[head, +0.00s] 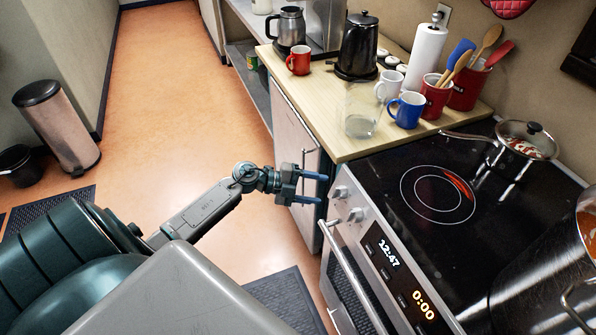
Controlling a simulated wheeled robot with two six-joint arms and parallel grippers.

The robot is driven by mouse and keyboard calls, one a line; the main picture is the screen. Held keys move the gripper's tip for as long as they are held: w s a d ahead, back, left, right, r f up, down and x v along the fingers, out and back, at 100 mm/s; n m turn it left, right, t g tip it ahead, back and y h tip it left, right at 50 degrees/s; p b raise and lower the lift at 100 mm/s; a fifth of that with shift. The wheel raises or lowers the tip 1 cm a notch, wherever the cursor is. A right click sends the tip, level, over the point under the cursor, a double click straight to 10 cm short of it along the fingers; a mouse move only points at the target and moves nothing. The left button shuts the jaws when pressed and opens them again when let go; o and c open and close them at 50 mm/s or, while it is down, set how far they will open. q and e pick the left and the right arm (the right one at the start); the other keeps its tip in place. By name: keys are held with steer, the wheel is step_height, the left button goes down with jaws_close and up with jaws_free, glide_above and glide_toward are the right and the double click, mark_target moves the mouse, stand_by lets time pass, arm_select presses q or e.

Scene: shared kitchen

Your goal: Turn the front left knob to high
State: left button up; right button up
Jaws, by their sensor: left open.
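The stove (395,165) has a black glass top and a silver front panel. Two knobs show on the left part of that panel: an upper left knob (340,192) and a second knob (356,215) just below it. I cannot read their settings. The front left burner ring (437,194) has a red glowing patch on its upper right side. My left gripper (322,187) is open and empty, its two fingers pointing right toward the upper left knob. I cannot tell whether the fingertips touch it. My right gripper is not in view.
A lidded pan (526,140) stands at the back of the stove and a large pot (545,270) at the right. The oven handle (355,275) juts out below the knobs. Mugs, a glass pitcher (362,110) and a kettle (358,45) crowd the wooden counter (340,142).

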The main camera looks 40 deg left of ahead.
arm_select(q)
steer(key=b+v, duration=0.1)
steer(key=v, duration=0.5)
stand_by(0.5)
